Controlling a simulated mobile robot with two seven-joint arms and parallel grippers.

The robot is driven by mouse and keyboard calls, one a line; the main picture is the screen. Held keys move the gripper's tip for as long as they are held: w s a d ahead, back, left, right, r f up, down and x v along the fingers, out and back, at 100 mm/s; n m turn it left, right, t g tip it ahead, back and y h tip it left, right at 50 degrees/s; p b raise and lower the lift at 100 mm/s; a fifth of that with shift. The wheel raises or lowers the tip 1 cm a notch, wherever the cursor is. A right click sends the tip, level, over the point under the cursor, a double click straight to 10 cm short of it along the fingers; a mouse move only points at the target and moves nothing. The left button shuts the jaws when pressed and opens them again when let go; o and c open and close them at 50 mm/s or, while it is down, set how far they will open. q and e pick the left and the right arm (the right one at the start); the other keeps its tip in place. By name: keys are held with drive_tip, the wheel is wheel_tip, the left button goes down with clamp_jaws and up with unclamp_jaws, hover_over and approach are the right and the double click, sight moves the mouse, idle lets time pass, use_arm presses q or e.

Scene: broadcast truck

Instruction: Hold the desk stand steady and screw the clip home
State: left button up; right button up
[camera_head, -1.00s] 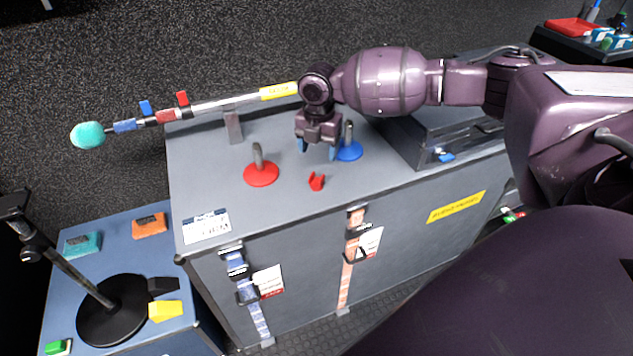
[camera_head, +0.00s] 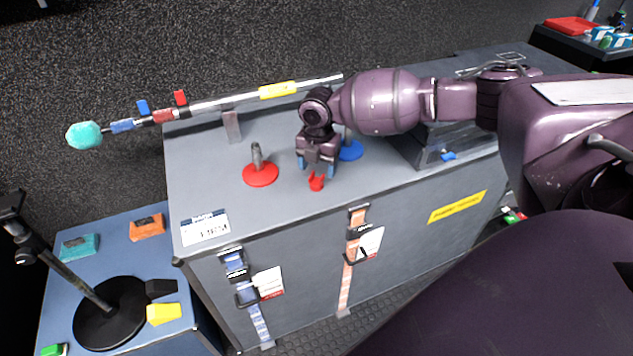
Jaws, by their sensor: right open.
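A red desk stand (camera_head: 260,174) with a round base and a short grey post stands on the grey cabinet top (camera_head: 205,180). A blue desk stand (camera_head: 351,151) stands behind my right gripper, its post mostly hidden by the arm. A small red clip (camera_head: 316,182) lies on the cabinet top near the front edge. My right gripper (camera_head: 317,172) points down just above and behind the clip, its blue-tipped fingers apart, one to each side of it. It is open. My left gripper is not in view.
A boom pole (camera_head: 215,103) with a teal foam tip lies across a bracket (camera_head: 231,126) at the back. A dark box (camera_head: 450,145) is at the right. Cable straps hang on the cabinet front. A lower blue table at left holds a black-based stand (camera_head: 110,312) and coloured blocks.

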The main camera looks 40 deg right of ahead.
sight(317, 181)
drive_tip(key=f, duration=0.3)
drive_tip(key=f+b, duration=0.1)
drive_tip(key=shift+w+f, duration=0.3)
drive_tip(key=shift+w, duration=0.05)
drive_tip(key=shift+f, duration=0.15)
drive_tip(key=shift+c, duration=0.3)
drive_tip(key=c, duration=1)
